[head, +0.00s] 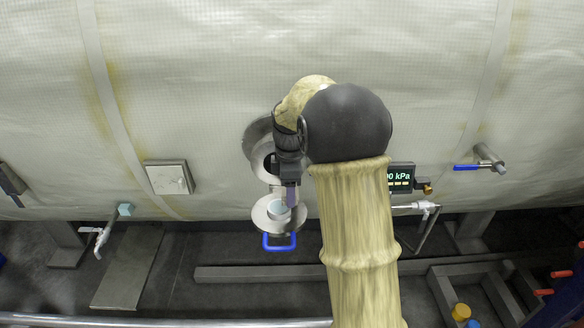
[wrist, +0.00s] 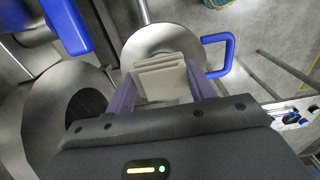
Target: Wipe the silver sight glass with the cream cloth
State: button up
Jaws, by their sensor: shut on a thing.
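My gripper (wrist: 165,88) has purple fingers shut on the cream cloth (wrist: 162,75), a folded pale pad, in the wrist view. Behind the cloth is a silver disc (wrist: 150,38) with a blue handle (wrist: 219,54). In the head view my gripper (head: 291,197) is in front of this silver disc (head: 267,222), whose blue handle (head: 279,246) hangs below. A round silver port (head: 257,134) on the chamber wall is partly hidden by my arm. I cannot tell for sure which round fitting is the sight glass, or whether the cloth touches the disc.
A pressure display (head: 401,178) is right of my arm. A blue-levered valve (head: 467,167) sticks out farther right. A rail (head: 166,322) crosses the front.

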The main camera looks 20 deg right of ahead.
jog(key=r+p, duration=0.3)
jog(key=r, duration=0.1)
jog(key=shift+w+r, duration=0.1)
jog(key=shift+w, duration=0.1)
jog(key=shift+r, duration=0.25)
jog(key=shift+s+d+r+p, duration=0.15)
jog(key=shift+s+p, duration=0.1)
jog(key=shift+p, duration=0.05)
jog(key=shift+w, duration=0.15)
